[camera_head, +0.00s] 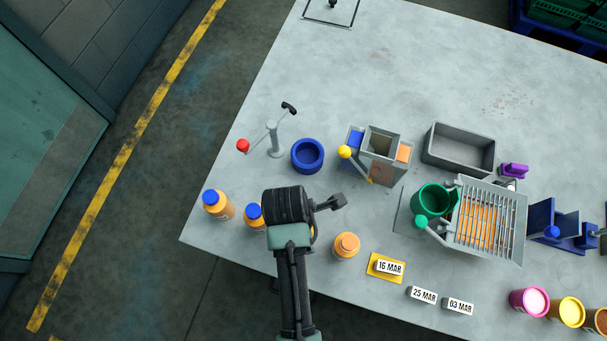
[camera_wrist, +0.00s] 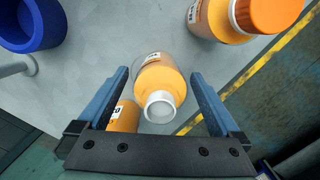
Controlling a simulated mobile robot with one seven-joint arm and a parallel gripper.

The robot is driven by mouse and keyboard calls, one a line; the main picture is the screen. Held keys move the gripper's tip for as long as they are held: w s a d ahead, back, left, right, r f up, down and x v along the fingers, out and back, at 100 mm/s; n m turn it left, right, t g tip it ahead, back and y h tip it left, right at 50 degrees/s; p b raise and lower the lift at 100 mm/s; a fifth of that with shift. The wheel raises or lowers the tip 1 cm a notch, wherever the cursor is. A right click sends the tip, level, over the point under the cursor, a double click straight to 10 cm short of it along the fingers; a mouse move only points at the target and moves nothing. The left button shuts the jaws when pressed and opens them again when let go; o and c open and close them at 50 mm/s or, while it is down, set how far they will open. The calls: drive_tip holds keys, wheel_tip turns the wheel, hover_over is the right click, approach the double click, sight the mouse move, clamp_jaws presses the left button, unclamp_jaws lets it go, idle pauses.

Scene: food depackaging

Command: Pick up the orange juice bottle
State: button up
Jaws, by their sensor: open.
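Several orange bottles stand along the table's left front edge. In the wrist view, an orange bottle with an open white neck (camera_wrist: 155,80) stands between the fingers of my open gripper (camera_wrist: 163,85), with space at its sides. In the head view this bottle is mostly hidden behind my arm. Another orange bottle (camera_wrist: 125,116) stands partly behind my left finger. A bottle with an orange cap (camera_head: 345,245) stands to the right in the head view; its cap also shows large in the wrist view (camera_wrist: 268,12). Two blue-capped orange bottles (camera_head: 217,205) (camera_head: 254,217) stand to the left.
A blue ring-shaped holder (camera_head: 307,155) and a grey post with a lever (camera_head: 273,140) stand behind my gripper. A green cup (camera_head: 431,201), a slotted grey rack (camera_head: 490,222), and date blocks (camera_head: 423,295) are to the right. The table's front edge is close to the bottles.

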drive_tip(key=shift+d+f, duration=0.15)
drive_tip(key=shift+f, duration=1.75)
drive_tip(key=shift+c, duration=0.2)
clamp_jaws()
drive_tip(key=shift+r, duration=0.1)
drive_tip(key=shift+w+r, duration=0.1)
